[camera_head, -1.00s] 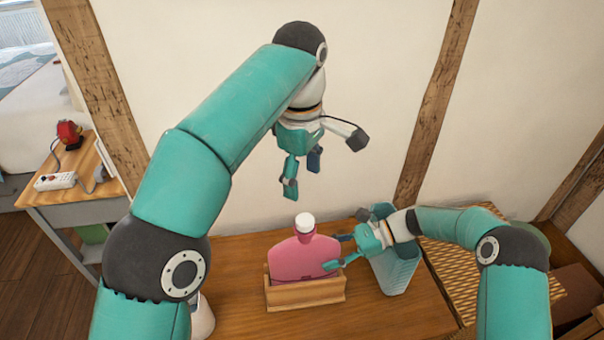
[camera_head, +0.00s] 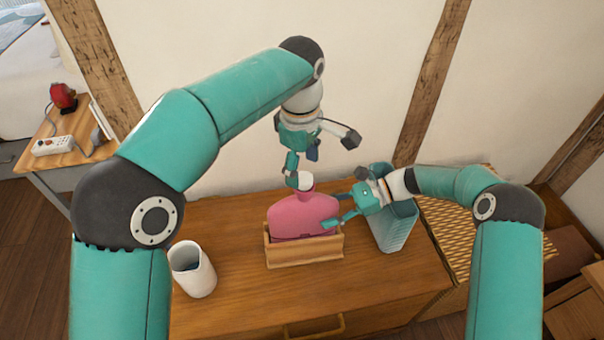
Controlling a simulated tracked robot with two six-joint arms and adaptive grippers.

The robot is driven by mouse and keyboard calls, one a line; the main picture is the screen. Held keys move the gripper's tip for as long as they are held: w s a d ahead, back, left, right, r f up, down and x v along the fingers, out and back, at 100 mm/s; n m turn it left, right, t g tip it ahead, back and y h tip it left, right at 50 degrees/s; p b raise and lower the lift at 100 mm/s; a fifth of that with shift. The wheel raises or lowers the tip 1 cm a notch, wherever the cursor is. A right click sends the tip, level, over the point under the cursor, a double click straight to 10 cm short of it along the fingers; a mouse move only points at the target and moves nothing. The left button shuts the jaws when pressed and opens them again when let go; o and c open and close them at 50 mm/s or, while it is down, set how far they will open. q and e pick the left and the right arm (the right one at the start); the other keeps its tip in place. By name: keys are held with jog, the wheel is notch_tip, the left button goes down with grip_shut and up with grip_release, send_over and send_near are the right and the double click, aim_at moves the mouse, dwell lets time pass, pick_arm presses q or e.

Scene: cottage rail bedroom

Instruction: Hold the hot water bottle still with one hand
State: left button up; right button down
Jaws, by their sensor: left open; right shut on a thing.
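The pink hot water bottle (camera_head: 300,216) stands upright in a small wooden holder (camera_head: 305,251) on the wooden dresser top. Its white cap (camera_head: 306,181) is at the top, partly behind a finger of my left gripper. My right gripper (camera_head: 338,209) is shut on the right side of the bottle, with its fingers on the bottle's edge. My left gripper (camera_head: 312,160) is open and points down just above the cap. I cannot tell whether a left finger touches the cap.
A woven surface (camera_head: 448,235) lies farther right. The dresser top in front of the holder is clear.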

aim_at(303, 177)
pick_arm(q)
jog(key=shift+w+f, duration=0.1)
jog(key=shift+f, duration=1.6)
jog(key=shift+c, duration=0.3)
